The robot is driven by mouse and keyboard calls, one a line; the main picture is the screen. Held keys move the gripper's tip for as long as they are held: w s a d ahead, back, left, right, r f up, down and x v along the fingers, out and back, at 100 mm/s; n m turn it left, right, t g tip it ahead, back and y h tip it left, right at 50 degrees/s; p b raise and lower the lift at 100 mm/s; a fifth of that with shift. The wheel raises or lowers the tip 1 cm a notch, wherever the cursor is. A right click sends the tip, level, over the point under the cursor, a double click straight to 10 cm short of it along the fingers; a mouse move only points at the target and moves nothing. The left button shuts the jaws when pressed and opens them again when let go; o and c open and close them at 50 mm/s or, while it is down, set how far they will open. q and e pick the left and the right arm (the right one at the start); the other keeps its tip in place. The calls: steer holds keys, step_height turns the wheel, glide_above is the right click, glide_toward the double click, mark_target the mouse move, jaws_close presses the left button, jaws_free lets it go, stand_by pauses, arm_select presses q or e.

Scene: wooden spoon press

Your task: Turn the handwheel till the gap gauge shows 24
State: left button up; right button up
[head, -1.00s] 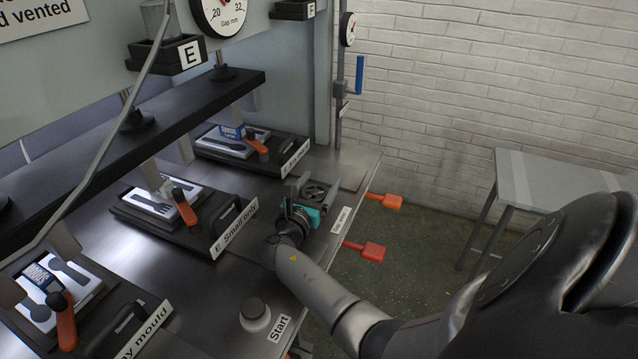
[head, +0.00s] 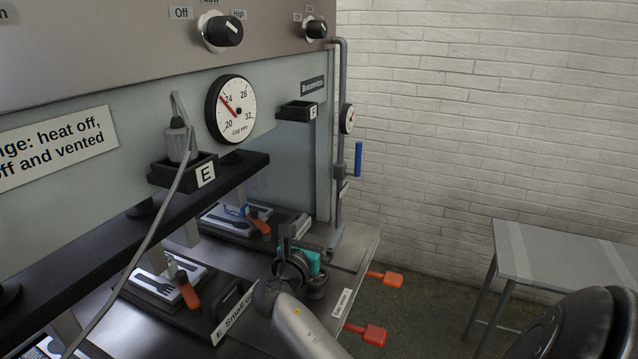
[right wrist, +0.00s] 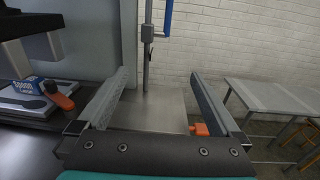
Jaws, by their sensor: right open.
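The gap gauge (head: 236,111) shows whole on the press front in the head view. Its red needle points up and left, close to the 24 mark and seemingly a little on the 20 side. The dark handwheel (head: 318,286) is low on the bench's right part, partly hidden behind my right gripper (head: 296,234). The gripper is open, with its fingers above and beside the wheel. In the right wrist view the open fingers (right wrist: 158,80) have nothing between them but the bare metal bench beyond; the wheel does not show there. My left gripper is out of view.
Orange-handled moulds (head: 187,290) lie on the bench to the left. Two lever handles, orange (head: 385,279) and red (head: 368,334), stick out from the right edge. A pipe with a blue handle (head: 358,158) stands behind. A grey table (head: 580,256) is at right.

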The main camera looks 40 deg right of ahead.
step_height(320, 180, up, 9)
steer(key=p, duration=0.2)
steer(key=shift+f, duration=0.15)
stand_by(0.3)
